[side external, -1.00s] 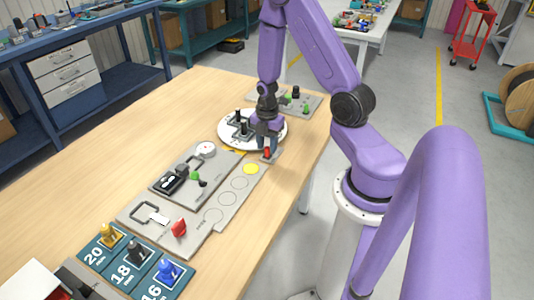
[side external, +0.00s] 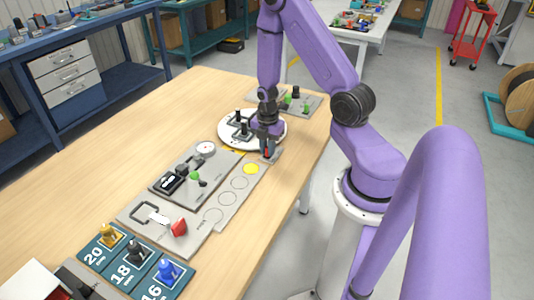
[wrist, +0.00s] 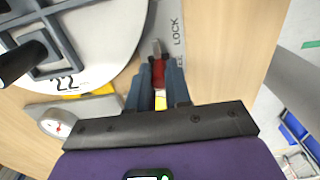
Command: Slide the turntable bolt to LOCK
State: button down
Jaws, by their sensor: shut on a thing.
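The turntable (side external: 228,139) is a white disc on the wooden table; it also fills the upper left of the wrist view (wrist: 105,55). Beside it lies a grey plate (wrist: 172,12) marked LOCK, with a second label partly covered. The red bolt handle (wrist: 157,72) is over this plate, with a grey metal tip (wrist: 156,46) beyond it. My gripper (wrist: 159,77) is shut on the red handle, one finger on each side. In the side view my gripper (side external: 268,148) hides most of the handle and plate.
A black post on a grey frame (side external: 240,128) stands on the turntable. A panel with a gauge (side external: 206,149) and green-knobbed lever sits nearby, with a strip of circles (side external: 226,197) beside it. The table's right edge is close to the plate.

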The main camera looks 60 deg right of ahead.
jog(key=shift+d, duration=1.6)
jog(key=c, duration=1.1)
grip_release()
notch_tip(320, 180, up, 7)
jog(key=shift+a, duration=0.2)
